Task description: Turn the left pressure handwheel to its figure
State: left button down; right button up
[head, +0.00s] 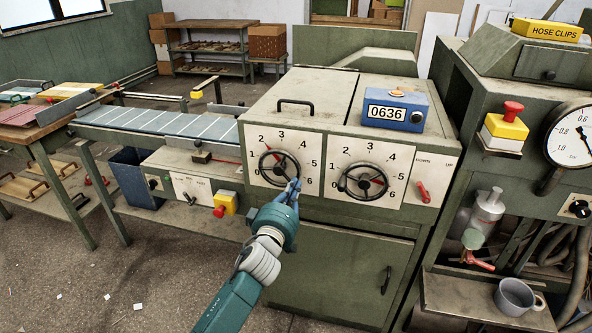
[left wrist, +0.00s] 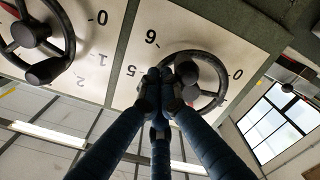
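The left pressure handwheel (head: 279,167) is a black spoked wheel on a white dial plate marked 0 to 6. A red mark shows at its upper left, near the 2. My left gripper (head: 293,187), with blue fingers, is at the wheel's lower right rim. In the left wrist view, the fingertips (left wrist: 167,80) are close together over the rim of the left handwheel (left wrist: 219,72). They hide part of the rim and any knob there, so I cannot tell whether they grip it. My right gripper is out of view.
The right handwheel (head: 364,181) has its own dial just beside. A blue counter (head: 395,108) reading 0636 stands on the machine top. A red lever (head: 424,192) is further right, and a yellow box with a red button (head: 225,204) is at the left.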

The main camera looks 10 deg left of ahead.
pick_arm(q)
jog(key=shift+a+f+b, duration=0.35)
jog(key=shift+f+b, duration=0.35)
jog(key=shift+f, duration=0.1)
jog(key=shift+a+f, duration=0.25)
jog(key=shift+f, duration=0.1)
jog(key=shift+a+f, duration=0.15)
jog(key=shift+a, duration=0.05)
jog(key=shift+a+f+b, duration=0.3)
jog(key=shift+a+b, duration=0.05)
jog(key=shift+b, duration=0.05)
jog(key=shift+a, duration=0.15)
jog(key=shift+f, duration=0.1)
